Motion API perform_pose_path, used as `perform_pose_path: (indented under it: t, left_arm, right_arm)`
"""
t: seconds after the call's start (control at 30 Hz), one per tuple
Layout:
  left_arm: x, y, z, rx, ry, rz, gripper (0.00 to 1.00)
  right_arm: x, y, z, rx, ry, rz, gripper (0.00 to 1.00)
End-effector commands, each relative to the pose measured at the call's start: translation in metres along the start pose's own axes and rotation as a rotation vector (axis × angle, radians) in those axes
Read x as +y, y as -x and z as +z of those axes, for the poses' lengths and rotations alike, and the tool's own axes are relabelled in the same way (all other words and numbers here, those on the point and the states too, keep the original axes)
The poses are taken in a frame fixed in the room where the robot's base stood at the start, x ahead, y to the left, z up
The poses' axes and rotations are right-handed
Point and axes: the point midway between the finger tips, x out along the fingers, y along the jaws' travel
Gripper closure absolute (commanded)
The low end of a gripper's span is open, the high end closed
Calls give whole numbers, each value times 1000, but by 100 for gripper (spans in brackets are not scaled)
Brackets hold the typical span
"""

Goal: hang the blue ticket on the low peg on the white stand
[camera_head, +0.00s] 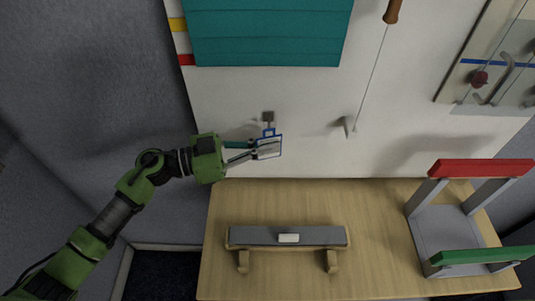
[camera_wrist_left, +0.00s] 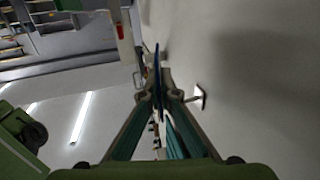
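The blue ticket (camera_head: 279,147) is a small card with a blue frame and a blue loop at its top. My left gripper (camera_head: 256,151) is shut on it in front of the white board (camera_head: 310,100). In the left wrist view the ticket (camera_wrist_left: 157,68) shows edge-on as a thin blue strip between the fingertips (camera_wrist_left: 153,88). A peg also shows right of the fingers in the left wrist view (camera_wrist_left: 200,97). My right gripper is out of view.
Another grey peg (camera_head: 346,127) sticks out further right. Teal slats (camera_head: 265,35) are above, and a screwdriver-like tool (camera_head: 392,12) hangs at the top. Below, a wooden table (camera_head: 375,235) bears a grey bar rack (camera_head: 265,236) and a red-and-green-railed stand (camera_head: 445,230).

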Motion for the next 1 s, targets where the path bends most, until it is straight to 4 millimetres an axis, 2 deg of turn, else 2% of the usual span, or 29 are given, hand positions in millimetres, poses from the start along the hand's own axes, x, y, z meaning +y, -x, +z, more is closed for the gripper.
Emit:
perform_pose_path:
  t: [0.27, 0.6, 1.0]
  left_arm:
    - [-13, -3, 4, 1, -2, -1, 100]
    - [-24, -6, 5, 0, 2, 0, 100]
    - [-24, -6, 7, 1, -1, 0, 100]
  right_arm:
    - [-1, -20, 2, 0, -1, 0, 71]
    - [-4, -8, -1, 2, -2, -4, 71]
    - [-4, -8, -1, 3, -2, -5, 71]
